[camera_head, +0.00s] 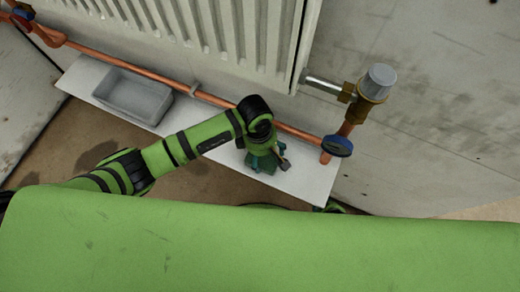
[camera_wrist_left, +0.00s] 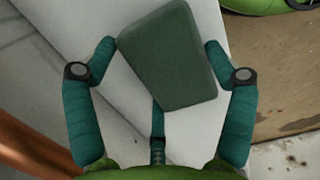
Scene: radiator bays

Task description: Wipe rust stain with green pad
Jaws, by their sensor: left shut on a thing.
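My left gripper (camera_head: 264,160) is over the right part of a white board (camera_head: 312,184) below the radiator. The white board (camera_wrist_left: 217,135) lies beneath the pad. I cannot tell whether the pad touches it. In the head view the gripper mostly hides the pad. I cannot make out a rust stain on the board; the arm and pad cover part of it.
A grey tray (camera_head: 133,95) stands on the board's left part. A copper pipe (camera_head: 215,100) runs along the board under the white radiator (camera_head: 225,35). A valve with a grey cap (camera_head: 378,82) and a blue handwheel (camera_head: 338,146) stand at the right.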

